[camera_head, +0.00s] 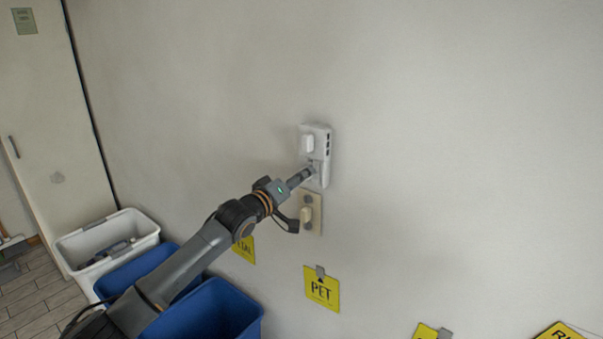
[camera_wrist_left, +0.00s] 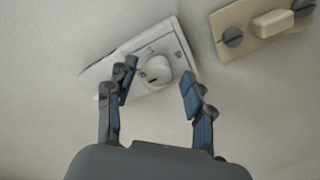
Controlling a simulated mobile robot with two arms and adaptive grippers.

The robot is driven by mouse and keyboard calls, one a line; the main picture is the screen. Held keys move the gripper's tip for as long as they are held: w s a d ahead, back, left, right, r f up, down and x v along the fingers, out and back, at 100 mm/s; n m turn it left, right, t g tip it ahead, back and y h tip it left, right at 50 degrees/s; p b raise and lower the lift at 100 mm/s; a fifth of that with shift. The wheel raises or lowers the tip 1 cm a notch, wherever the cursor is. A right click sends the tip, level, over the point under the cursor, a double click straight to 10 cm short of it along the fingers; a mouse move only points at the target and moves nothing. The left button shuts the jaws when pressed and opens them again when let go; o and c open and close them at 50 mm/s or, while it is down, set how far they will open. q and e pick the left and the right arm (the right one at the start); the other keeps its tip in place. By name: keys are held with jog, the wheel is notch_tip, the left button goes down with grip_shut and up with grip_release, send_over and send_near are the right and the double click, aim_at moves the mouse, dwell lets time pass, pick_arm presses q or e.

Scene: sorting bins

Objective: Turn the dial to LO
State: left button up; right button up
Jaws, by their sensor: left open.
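A white wall plate (camera_head: 321,138) is mounted on the wall in the head view; it also shows in the left wrist view (camera_wrist_left: 110,73). A round white dial (camera_wrist_left: 155,69) with a short dark mark sticks out of the plate in the left wrist view. My left gripper (camera_head: 306,173) reaches the lower part of the plate and covers that part in the head view. In the left wrist view the open fingers (camera_wrist_left: 158,80) stand to either side of the dial, with gaps showing. The LO lettering is too small to read. My right gripper is not in view.
A beige plate (camera_head: 316,201) with a raised block sits just below the white plate. Yellow signs, one reading PET (camera_head: 322,291), hang lower on the wall. Blue bins (camera_head: 228,293) and a white bin (camera_head: 72,243) stand at lower left.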

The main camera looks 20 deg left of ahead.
pick_arm(q)
jog(key=shift+w+d, duration=0.15)
jog(key=shift+w, duration=0.35)
grip_shut()
